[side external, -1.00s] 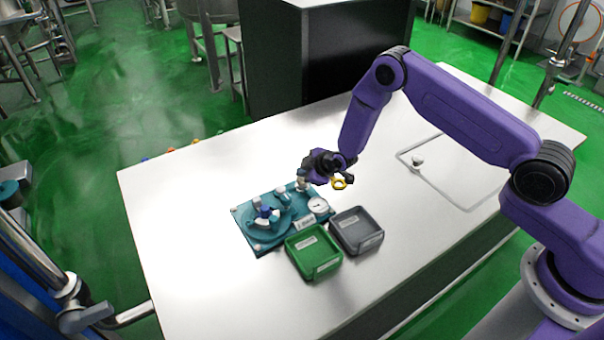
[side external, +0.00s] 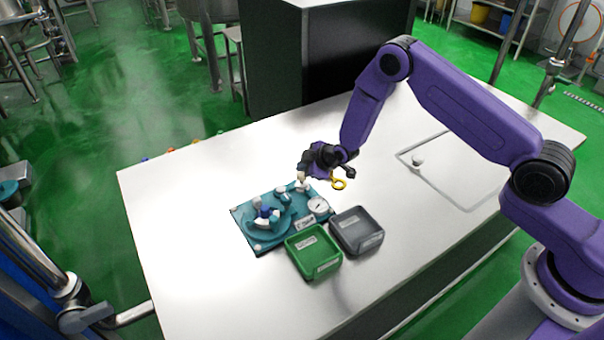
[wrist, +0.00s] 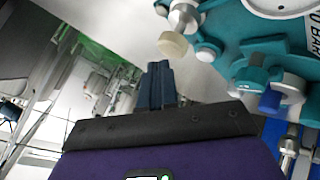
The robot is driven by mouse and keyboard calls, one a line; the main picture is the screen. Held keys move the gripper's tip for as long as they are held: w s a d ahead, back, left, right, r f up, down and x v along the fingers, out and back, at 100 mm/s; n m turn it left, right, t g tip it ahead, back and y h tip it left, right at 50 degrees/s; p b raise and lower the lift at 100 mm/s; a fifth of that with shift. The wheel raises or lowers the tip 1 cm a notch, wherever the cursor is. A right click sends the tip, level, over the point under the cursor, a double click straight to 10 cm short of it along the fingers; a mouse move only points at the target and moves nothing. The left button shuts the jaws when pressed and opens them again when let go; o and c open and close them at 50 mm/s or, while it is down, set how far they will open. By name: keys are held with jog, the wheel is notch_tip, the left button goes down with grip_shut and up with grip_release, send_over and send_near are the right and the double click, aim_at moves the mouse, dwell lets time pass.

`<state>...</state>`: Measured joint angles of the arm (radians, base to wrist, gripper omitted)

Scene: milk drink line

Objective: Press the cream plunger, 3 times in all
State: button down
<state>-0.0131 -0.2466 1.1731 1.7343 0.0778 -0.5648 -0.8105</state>
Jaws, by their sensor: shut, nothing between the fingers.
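The cream plunger (wrist: 172,44) shows in the wrist view as a round cream cap on a pale metal stem, at the edge of the teal plate (wrist: 228,28). In the side view its place is at the back of the teal plate (side external: 240,212), close under my gripper (side external: 302,174), and it is hard to make out there. In the wrist view my gripper (wrist: 161,85) is shut and empty, with its fingertips just below the cap in the picture. A gap shows between them there; I cannot tell the height between them.
The plate also carries a round gauge (side external: 318,206) and a blue-and-white valve-like part (side external: 265,213). A green tray (side external: 314,252) and a grey tray (side external: 357,231) stand beside it. A yellow ring (side external: 338,184) shows by my gripper.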

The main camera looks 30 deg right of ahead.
jog(key=shift+r, duration=0.25)
jog(key=shift+r, duration=2.5)
jog(key=shift+r, duration=0.1)
dwell(0.8)
notch_tip(320, 180, up, 4)
jog(key=shift+f, duration=0.15)
jog(key=shift+f, duration=0.15)
jog(key=shift+f, duration=4.3)
jog(key=shift+f, duration=0.2)
jog(key=shift+f, duration=0.2)
